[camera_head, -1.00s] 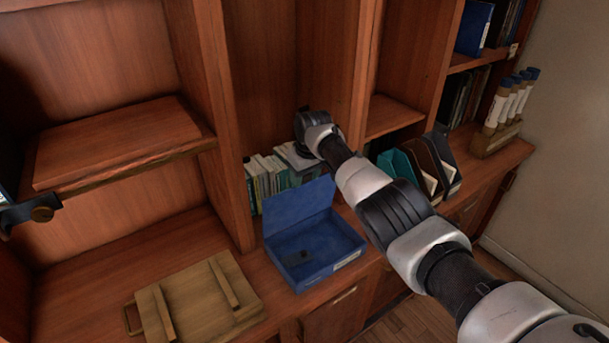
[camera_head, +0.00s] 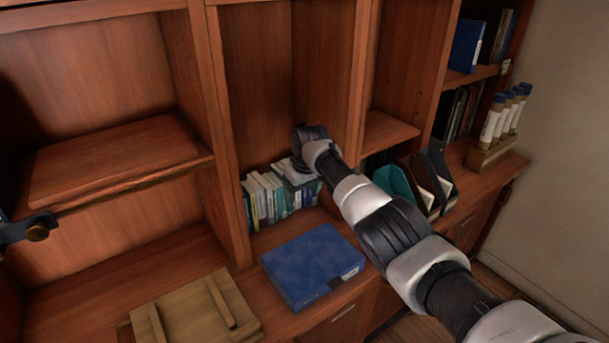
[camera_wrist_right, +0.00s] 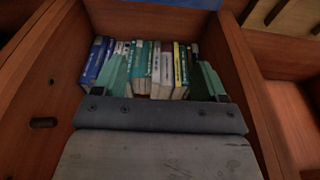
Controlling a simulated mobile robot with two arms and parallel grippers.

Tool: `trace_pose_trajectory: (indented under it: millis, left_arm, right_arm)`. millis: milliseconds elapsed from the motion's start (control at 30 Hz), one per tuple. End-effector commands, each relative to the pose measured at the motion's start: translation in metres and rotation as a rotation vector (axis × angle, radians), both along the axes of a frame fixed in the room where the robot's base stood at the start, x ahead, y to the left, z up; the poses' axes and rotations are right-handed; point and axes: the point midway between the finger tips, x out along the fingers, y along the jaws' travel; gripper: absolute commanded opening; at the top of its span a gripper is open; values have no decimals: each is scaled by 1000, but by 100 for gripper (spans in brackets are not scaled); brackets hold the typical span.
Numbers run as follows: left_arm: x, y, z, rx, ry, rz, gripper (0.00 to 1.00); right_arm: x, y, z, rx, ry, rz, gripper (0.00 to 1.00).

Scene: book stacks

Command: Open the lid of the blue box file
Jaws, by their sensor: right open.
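The blue box file (camera_head: 312,264) lies flat on the counter below the shelves, and its lid is down. The gripper is apart from the box file. In the right wrist view my right gripper (camera_wrist_right: 163,78) is open, its two green fingers spread in front of the books with nothing held between them.
A row of books (camera_head: 268,196) stands behind the box file. A wooden board with slats (camera_head: 190,318) lies to its left. Teal and dark magazine holders (camera_head: 398,183) stand to the right, beyond my arm. A rack of rolled tubes (camera_head: 492,150) is at the far right.

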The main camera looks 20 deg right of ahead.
Motion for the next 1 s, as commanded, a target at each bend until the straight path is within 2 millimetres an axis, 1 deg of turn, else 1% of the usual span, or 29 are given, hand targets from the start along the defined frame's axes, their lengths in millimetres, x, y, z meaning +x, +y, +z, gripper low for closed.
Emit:
trace_pose_trajectory:
  millis: [167, 400, 500, 600, 733, 1000]
  left_arm:
    - [0, 0, 5, 0, 0, 0, 43]
    - [0, 0, -7, 0, 0, 0, 43]
    - [0, 0, -11, 0, 0, 0, 43]
    - [0, 0, -12, 0, -1, 0, 43]
    - [0, 0, -13, 0, -1, 0, 43]
    - [0, 0, -12, 0, -1, 0, 43]
  right_arm:
    - [-4, -3, 23, 0, -4, 0, 72]
    - [-13, -6, 67, -1, -7, 0, 72]
    - [-16, -7, 81, -1, -3, -1, 72]
    - [-18, -7, 91, -1, -2, -1, 72]
    - [-20, -8, 97, -2, -1, -1, 72]
    - [-20, -8, 98, -1, 0, -1, 72]
